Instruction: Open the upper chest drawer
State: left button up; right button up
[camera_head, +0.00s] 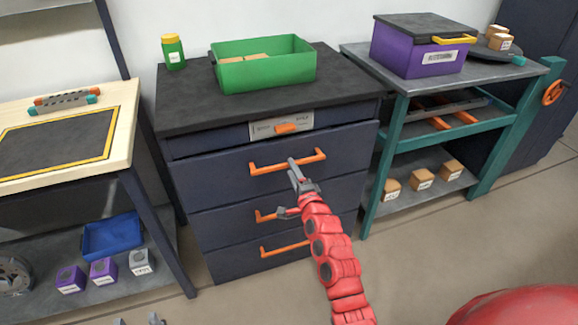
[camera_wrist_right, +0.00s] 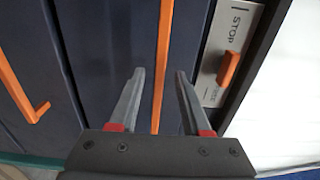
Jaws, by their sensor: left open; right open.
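The dark chest (camera_head: 185,145) has three drawers with orange bar handles, and all look closed. The upper drawer (camera_head: 220,175) has the top bar handle (camera_head: 268,168). My right gripper (camera_head: 295,168) is at the middle of this handle. In the right wrist view the open right gripper (camera_wrist_right: 160,76) has the orange handle (camera_wrist_right: 164,45) between its two fingers, with gaps visible on both sides. Whether the fingertips reach past the bar is unclear. My left gripper (camera_head: 138,321) shows only its tips at the bottom edge, spread apart and empty.
A panel marked STOP with an orange switch (camera_head: 287,128) sits above the upper drawer. A green bin (camera_head: 265,72) and green jar (camera_head: 173,52) stand on the chest. A teal shelf (camera_head: 390,150) stands close on the right, a wooden-topped table (camera_head: 122,95) on the left. Floor in front is clear.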

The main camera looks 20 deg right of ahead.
jog(key=w, duration=0.3)
jog(key=shift+f+b, duration=0.15)
jog(key=shift+b, duration=0.2)
jog(key=shift+w, duration=0.25)
grip_shut()
dwell(1.0)
